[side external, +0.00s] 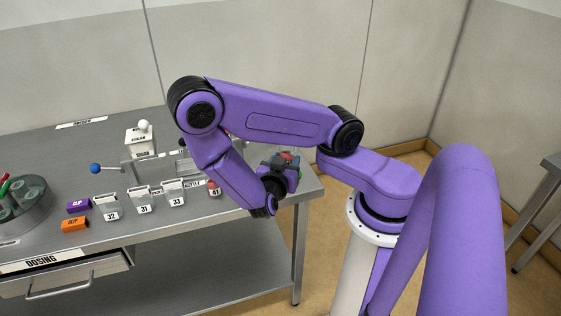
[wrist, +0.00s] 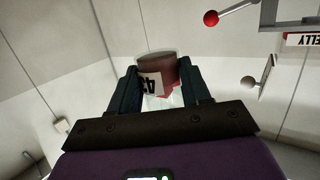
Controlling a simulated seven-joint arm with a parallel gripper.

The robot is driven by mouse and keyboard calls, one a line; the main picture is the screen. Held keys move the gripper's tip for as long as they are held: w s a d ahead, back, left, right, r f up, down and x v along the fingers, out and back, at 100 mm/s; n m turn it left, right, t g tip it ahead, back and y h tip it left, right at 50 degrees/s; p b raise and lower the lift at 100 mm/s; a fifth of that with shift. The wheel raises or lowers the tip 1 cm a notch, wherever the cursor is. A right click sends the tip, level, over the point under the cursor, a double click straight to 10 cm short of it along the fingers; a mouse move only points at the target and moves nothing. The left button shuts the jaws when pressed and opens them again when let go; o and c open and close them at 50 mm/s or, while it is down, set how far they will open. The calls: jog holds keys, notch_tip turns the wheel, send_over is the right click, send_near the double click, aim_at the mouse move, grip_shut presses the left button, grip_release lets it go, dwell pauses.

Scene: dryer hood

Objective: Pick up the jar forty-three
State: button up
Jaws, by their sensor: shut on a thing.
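Jar forty-three (wrist: 157,66), dark red-brown with a white label, sits between the two dark fingers of my gripper (wrist: 159,76) in the wrist view. The label's number looks like 43 and is turned around in that view. My gripper is shut on the jar, with a finger on each side. In the side view my gripper (side external: 281,164) is raised at the right end of the steel table, and a bit of red (side external: 287,156) shows at its fingers. Most of the jar is hidden there.
A jar marked 41 (side external: 214,189) stands on the steel table (side external: 160,222). Clear containers 32 (side external: 107,208), 31 (side external: 144,201) and 33 (side external: 173,194) stand left of it. A blue-knobbed lever (side external: 96,168), a white box (side external: 140,142) and a round rack (side external: 22,215) are farther left.

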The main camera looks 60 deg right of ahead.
jog(key=s+a+r, duration=0.1)
jog(key=s+r, duration=0.1)
jog(key=s, duration=0.3)
jog(key=shift+s+a+r, duration=0.3)
jog(key=shift+s+a, duration=0.05)
jog(key=shift+a, duration=0.05)
jog(key=o, duration=0.3)
jog(key=shift+c, duration=1.4)
notch_tip(320, 180, up, 11)
jog(key=w+d+n+t+y, duration=0.1)
jog(key=w+n+t+y, duration=0.4)
jog(key=w, duration=1)
jog(key=w+d+n+t+y, duration=0.2)
jog(key=w+n+t+y, duration=0.3)
jog(key=w, duration=1)
jog(key=shift+n+t+h, duration=0.3)
jog(key=shift+t+h, duration=0.3)
jog(key=shift+h, duration=0.1)
jog(key=shift+a+f, duration=0.15)
jog(key=shift+f, duration=2.1)
